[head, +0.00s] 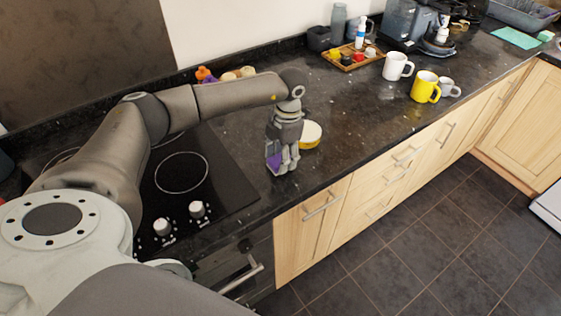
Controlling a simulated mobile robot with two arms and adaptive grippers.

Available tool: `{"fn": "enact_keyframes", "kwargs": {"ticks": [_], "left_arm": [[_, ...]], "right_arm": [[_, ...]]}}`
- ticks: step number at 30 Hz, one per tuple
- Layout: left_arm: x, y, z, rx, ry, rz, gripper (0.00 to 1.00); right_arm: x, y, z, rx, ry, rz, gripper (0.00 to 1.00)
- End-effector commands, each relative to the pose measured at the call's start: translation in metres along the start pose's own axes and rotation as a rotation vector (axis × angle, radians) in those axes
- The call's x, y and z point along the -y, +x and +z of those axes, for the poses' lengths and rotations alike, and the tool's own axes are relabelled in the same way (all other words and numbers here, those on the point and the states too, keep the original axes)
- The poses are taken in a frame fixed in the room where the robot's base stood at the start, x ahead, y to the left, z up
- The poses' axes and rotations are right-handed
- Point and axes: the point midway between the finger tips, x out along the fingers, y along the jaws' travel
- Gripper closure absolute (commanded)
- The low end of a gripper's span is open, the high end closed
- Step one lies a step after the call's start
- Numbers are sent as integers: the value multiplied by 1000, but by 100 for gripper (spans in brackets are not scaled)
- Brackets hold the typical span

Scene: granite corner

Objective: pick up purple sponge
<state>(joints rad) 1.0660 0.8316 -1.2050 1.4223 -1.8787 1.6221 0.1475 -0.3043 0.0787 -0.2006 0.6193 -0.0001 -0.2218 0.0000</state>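The purple sponge (273,160) is on or just above the dark granite counter, right of the hob and near the front edge. My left gripper (285,168) points down right at the sponge, and its fingers cover part of it. The sponge shows on the left side of the fingers. Whether the fingers are closed on it or only around or beside it, I cannot tell. My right gripper is not in view.
A yellow and white round item (311,134) stands just behind my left gripper. A black hob (181,172) lies to the left. White mug (397,66), yellow mug (425,87) and a wooden tray (345,65) are further right. The counter between is mostly clear.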

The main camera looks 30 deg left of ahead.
Motion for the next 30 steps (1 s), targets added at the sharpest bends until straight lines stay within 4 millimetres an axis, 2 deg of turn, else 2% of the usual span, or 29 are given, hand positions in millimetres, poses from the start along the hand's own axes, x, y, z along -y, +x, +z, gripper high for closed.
{"fn": "enact_keyframes", "kwargs": {"ticks": [1,3,6,14,20,24,30], "left_arm": [[0,0,0,0,0,0,60],[0,0,0,0,0,0,68],[0,0,0,0,0,0,71],[0,-2,0,1,0,0,71],[0,-12,-1,4,0,0,71],[2,-32,-2,6,2,1,71],[41,-76,-10,9,7,2,71]], "right_arm": [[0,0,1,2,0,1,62],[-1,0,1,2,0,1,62],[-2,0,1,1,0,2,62],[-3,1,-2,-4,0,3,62],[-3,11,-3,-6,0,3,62],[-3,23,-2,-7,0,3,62],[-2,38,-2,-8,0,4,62]]}}
